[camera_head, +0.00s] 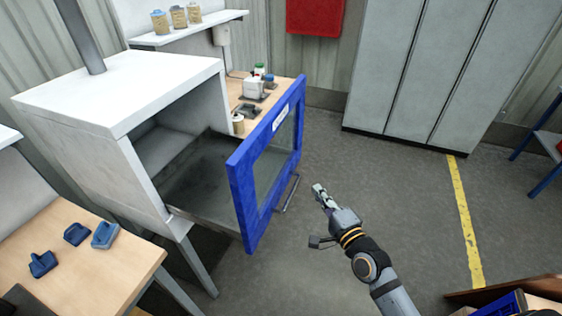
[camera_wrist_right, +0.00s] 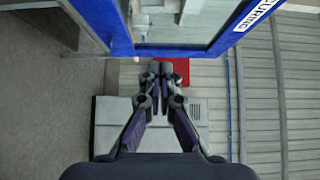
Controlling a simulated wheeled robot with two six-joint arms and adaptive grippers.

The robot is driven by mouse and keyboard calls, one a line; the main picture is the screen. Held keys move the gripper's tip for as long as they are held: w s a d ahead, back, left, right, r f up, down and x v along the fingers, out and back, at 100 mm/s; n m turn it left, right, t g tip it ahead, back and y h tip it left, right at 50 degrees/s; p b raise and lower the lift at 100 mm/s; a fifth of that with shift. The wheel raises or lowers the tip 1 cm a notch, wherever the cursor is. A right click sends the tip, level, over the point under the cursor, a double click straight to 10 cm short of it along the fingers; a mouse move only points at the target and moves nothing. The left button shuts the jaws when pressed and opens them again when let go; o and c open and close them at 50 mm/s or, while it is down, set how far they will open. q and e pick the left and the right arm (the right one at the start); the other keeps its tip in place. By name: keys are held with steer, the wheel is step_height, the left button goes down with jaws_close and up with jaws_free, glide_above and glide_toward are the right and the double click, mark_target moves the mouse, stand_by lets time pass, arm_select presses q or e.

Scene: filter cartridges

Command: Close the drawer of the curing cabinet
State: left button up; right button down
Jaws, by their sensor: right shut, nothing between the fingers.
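The curing cabinet (camera_head: 85,85) is a white box on legs at the left of the head view. Its drawer (camera_head: 195,180) is pulled out, with a dark floor and a blue-framed front (camera_head: 246,200) with a window. A grey bar handle (camera_head: 288,194) shows low on the outer side of the front. My right gripper (camera_head: 318,188) is shut and empty, just right of the drawer front and apart from it. In the right wrist view the shut fingers (camera_wrist_right: 160,70) are in the middle, with the blue front (camera_wrist_right: 125,28) at the top. My left gripper is not in view.
A wooden table (camera_head: 75,260) with several blue parts stands at front left. A bench (camera_head: 285,88) with small jars and devices is behind the drawer. Grey lockers (camera_head: 430,70) stand at the back. The floor (camera_head: 400,195) right of the drawer is mostly clear.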

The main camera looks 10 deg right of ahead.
glide_toward(284, 159)
steer(key=w+d, duration=0.2)
steer(key=w, duration=0.2)
steer(key=shift+w+a, duration=0.4)
steer(key=shift+a, duration=0.35)
steer(key=shift+w+a, duration=0.4)
steer(key=shift+a, duration=0.4)
